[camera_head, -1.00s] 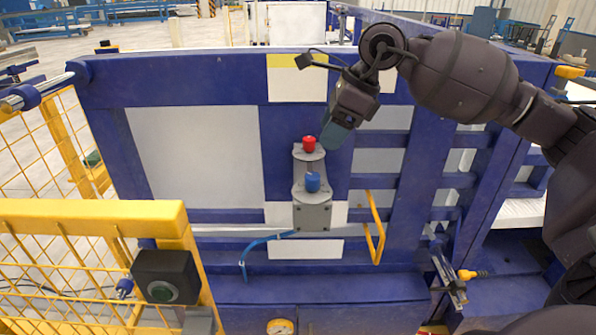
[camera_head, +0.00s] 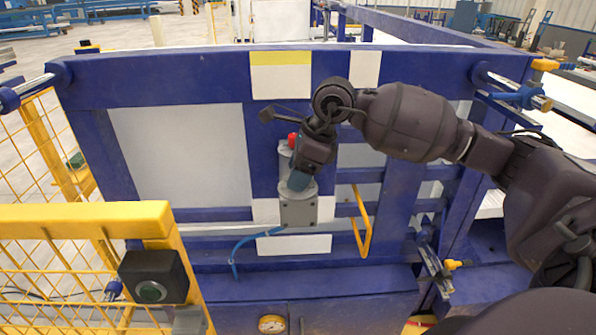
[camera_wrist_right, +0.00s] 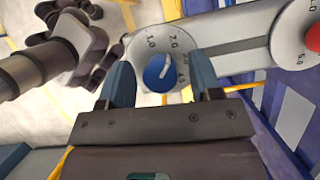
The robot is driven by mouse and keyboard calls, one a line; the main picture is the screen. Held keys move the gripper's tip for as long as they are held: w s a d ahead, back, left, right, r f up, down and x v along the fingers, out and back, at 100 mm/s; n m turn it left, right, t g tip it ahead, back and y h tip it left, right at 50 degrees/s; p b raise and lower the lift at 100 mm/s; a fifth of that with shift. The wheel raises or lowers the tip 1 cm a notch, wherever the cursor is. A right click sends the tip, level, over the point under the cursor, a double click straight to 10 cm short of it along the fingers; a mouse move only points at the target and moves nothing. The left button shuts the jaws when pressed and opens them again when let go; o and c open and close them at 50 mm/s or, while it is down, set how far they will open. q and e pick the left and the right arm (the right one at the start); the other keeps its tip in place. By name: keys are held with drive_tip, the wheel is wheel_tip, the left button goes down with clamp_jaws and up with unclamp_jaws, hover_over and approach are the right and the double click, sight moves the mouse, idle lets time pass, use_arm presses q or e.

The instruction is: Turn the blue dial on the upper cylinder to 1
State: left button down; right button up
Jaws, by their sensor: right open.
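The blue dial (camera_wrist_right: 160,73) sits on a round grey plate (camera_wrist_right: 140,48) with numbers around it, seen in the right wrist view. Its white mark points up and slightly right, near the 2.0. My right gripper (camera_wrist_right: 160,82) is open, with one finger on each side of the dial; I cannot tell whether they touch it. In the head view my right gripper (camera_head: 298,184) is over the lower part of the grey cylinder unit (camera_head: 298,212) and hides the blue dial. A red dial (camera_head: 292,140) shows above it. My left gripper is not in view.
The unit is mounted on a blue frame (camera_head: 160,82) with pale panels. A yellow handle (camera_head: 361,225) is just right of it. A blue hose (camera_head: 240,250) hangs below left. A yellow fence (camera_head: 85,220) with a black button box (camera_head: 152,277) stands at front left.

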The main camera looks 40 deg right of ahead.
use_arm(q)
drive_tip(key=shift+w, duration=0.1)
use_arm(e)
drive_tip(key=shift+f, duration=0.15)
drive_tip(key=c, duration=0.9)
drive_tip(key=shift+w+f+n+g+b, duration=0.1)
drive_tip(key=shift+n+g+b, duration=0.2)
drive_tip(key=shift+n+b, duration=0.3)
drive_tip(key=shift+c, duration=0.2)
drive_tip(key=n+g+b, duration=0.1)
drive_tip(key=n+b, duration=0.2)
drive_tip(key=n, duration=0.1)
drive_tip(key=shift+f+y, duration=0.15)
drive_tip(key=shift+y, duration=0.25)
drive_tip(key=shift+n+g+b, duration=0.4)
drive_tip(key=shift+n+b, duration=0.05)
drive_tip(key=shift+n, duration=0.05)
drive_tip(key=n+g+b, duration=0.1)
drive_tip(key=n, duration=0.1)
drive_tip(key=shift+n+b, duration=0.3)
drive_tip(key=shift+b, duration=0.1)
use_arm(q)
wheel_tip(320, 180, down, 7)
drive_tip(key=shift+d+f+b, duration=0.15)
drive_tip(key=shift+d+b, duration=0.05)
drive_tip(key=shift+b, duration=0.2)
use_arm(e)
drive_tip(key=shift+r+n, duration=0.25)
drive_tip(key=shift+n, duration=0.45)
